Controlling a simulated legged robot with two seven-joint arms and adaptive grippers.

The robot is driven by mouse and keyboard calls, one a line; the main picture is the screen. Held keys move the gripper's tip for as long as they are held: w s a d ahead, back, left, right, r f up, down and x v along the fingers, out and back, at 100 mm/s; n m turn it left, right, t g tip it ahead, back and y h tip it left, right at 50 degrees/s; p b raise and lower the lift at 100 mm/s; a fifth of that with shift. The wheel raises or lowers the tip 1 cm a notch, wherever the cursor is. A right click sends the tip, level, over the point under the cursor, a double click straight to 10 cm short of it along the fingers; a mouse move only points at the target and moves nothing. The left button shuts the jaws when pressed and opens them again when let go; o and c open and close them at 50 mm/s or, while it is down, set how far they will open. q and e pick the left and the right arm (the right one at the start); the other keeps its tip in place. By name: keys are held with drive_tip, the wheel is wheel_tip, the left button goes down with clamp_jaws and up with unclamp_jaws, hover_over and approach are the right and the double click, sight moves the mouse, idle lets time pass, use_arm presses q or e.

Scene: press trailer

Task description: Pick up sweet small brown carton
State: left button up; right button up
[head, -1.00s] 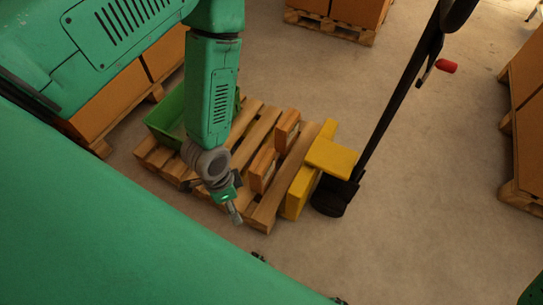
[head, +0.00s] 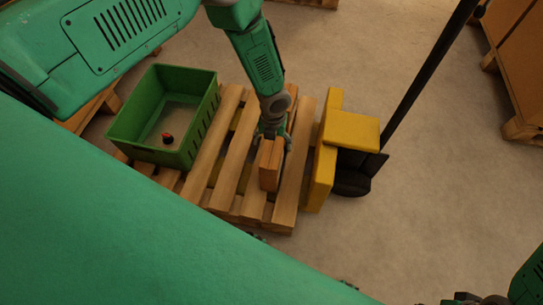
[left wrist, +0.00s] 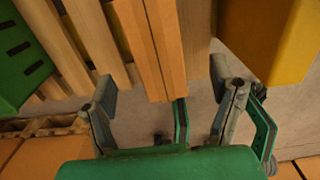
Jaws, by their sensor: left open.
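A small brown carton (head: 270,165) stands on the wooden pallet (head: 285,205), near its right side. A second small brown carton (head: 291,95) shows partly behind my left arm. My left gripper (head: 272,136) is open at the far end of the nearer carton; my arm hides part of the contact area. In the left wrist view, the open fingers (left wrist: 165,92) are apart, with the carton (left wrist: 160,45) showing beyond and between them. I cannot tell whether they touch it. My right gripper (head: 468,298) shows only in part at the bottom edge.
A green crate (head: 133,150) holding a small red and dark object (head: 167,138) sits on the pallet's left. A yellow block-shaped part (head: 350,130) and a black pole (head: 425,75) stand right of the pallet. Larger boxes (head: 510,60) are at the upper right.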

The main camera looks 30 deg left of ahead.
sight(274, 151)
use_arm(q)
wheel_tip(274, 151, down, 3)
drive_tip(key=shift+b, duration=0.35)
drive_tip(key=shift+d+f, duration=0.15)
drive_tip(key=shift+f, duration=0.15)
drive_tip(key=f+b, duration=0.2)
drive_tip(key=f, duration=0.1)
drive_tip(key=f+b, duration=0.1)
drive_tip(key=f, duration=0.1)
drive_tip(key=shift+a, duration=0.3)
drive_tip(key=shift+r, duration=0.1)
drive_tip(key=c, duration=1.8)
